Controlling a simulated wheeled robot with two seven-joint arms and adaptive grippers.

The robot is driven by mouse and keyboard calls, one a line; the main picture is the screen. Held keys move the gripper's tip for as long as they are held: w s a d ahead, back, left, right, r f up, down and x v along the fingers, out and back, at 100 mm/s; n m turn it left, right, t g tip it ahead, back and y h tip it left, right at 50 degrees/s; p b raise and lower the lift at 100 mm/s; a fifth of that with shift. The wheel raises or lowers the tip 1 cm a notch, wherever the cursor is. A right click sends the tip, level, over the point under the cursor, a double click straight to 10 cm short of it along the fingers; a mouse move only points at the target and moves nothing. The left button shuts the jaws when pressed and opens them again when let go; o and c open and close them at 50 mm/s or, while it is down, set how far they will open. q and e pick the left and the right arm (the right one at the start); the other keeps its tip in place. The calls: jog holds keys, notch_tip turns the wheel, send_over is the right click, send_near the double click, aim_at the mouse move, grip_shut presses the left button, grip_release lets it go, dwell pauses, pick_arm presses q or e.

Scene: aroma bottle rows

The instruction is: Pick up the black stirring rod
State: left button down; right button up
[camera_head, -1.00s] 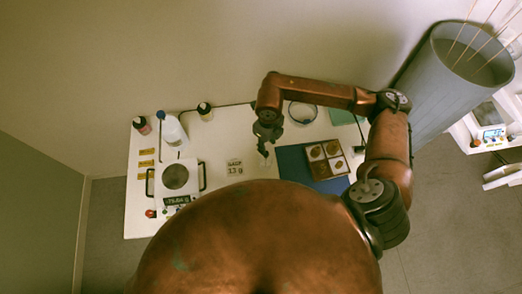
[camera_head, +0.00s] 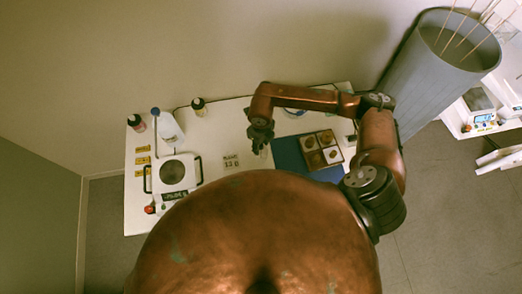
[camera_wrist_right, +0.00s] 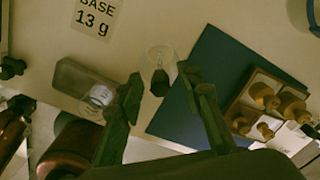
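My right gripper (camera_head: 259,144) hangs over the middle of the white table (camera_head: 215,130), pointing down. In the right wrist view its two fingers (camera_wrist_right: 160,92) are apart with nothing held. Between and just beyond the fingertips is a round clear glass piece (camera_wrist_right: 148,58) with a small black piece (camera_wrist_right: 160,82) at it; I cannot tell whether this black piece is the stirring rod's end. No full black rod can be made out clearly in either view. My left gripper is not seen.
A blue mat (camera_head: 286,152) with a wooden tray of brown pieces (camera_head: 318,138) lies right of my gripper. A printed label (camera_head: 231,161) and a balance (camera_head: 173,173) stand left. A grey translucent box (camera_wrist_right: 78,78) lies near the left finger.

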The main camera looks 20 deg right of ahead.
grip_shut()
jog(key=shift+r, duration=0.1)
notch_tip(320, 180, up, 10)
jog(key=shift+f+b, duration=0.1)
jog(key=shift+b, duration=0.5)
